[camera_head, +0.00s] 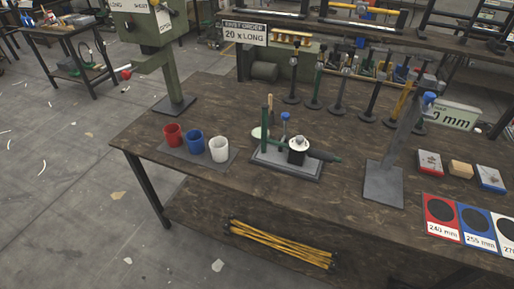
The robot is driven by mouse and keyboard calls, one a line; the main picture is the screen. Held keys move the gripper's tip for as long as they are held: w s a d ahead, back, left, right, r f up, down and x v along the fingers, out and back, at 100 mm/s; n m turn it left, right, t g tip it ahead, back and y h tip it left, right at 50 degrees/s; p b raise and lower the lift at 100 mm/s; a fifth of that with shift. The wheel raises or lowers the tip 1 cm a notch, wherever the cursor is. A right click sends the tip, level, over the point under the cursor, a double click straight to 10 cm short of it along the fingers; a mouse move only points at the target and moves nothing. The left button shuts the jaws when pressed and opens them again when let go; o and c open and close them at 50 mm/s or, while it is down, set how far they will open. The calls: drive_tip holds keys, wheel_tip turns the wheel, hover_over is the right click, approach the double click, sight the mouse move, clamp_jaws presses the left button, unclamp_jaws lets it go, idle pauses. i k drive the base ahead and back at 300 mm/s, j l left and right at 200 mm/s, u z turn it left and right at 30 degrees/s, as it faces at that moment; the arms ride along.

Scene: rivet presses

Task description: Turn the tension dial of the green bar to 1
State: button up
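A small fixture with a grey base plate (286,168) stands near the middle of the wooden table. It has a green bar (275,144), a thin green upright, a blue-topped piece (285,118) and a black cylinder with a white top (298,147). A dark green-tipped handle (325,156) points right from it. Another slim upright with a green section (318,76) stands in the row of black-footed posts behind. I cannot make out a tension dial or any numbers at this size. My gripper is not in view.
Red (172,134), blue (195,142) and white (219,149) cups stand left of the fixture. A green press column (170,75) rises behind them. A grey tilted post (404,130) stands at right, near small boxes and size cards (441,216). Yellow rods (280,245) lie below.

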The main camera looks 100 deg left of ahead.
sight(300, 139)
drive_tip(key=u, duration=2.95)
drive_tip(key=i+j, duration=0.3)
drive_tip(key=i, duration=0.2)
drive_tip(key=i+j, duration=0.3)
drive_tip(key=i, duration=0.2)
